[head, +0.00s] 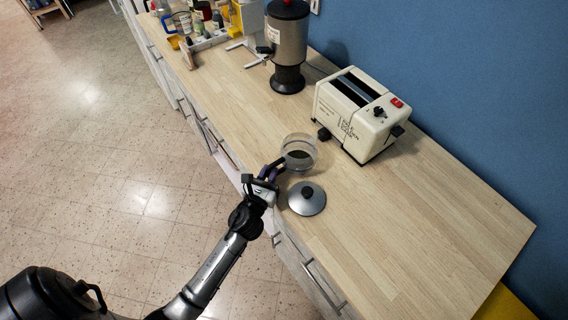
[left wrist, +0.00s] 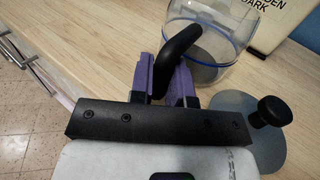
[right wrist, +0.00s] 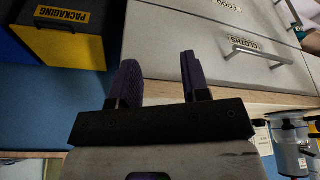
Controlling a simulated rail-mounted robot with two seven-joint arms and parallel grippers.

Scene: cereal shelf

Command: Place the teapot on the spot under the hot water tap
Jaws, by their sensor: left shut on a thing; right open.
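The clear glass teapot (head: 298,151) with dark contents or a dark base stands on the wooden counter; it also shows in the left wrist view (left wrist: 208,35). My left gripper (head: 268,174) is at its near-left side, its purple fingers (left wrist: 165,85) shut on the black handle (left wrist: 181,42). A grey lid with a black knob (head: 307,199) lies on the counter beside the teapot. The steel hot water urn (head: 287,40) stands farther back, with a dark tap (head: 264,50) on its left. My right gripper (right wrist: 160,85) is open and empty, away from the teapot.
A cream toaster (head: 358,112) stands right of the teapot, by the blue wall. Bottles and a caddy (head: 203,38) stand at the far end. Counter between teapot and urn is clear.

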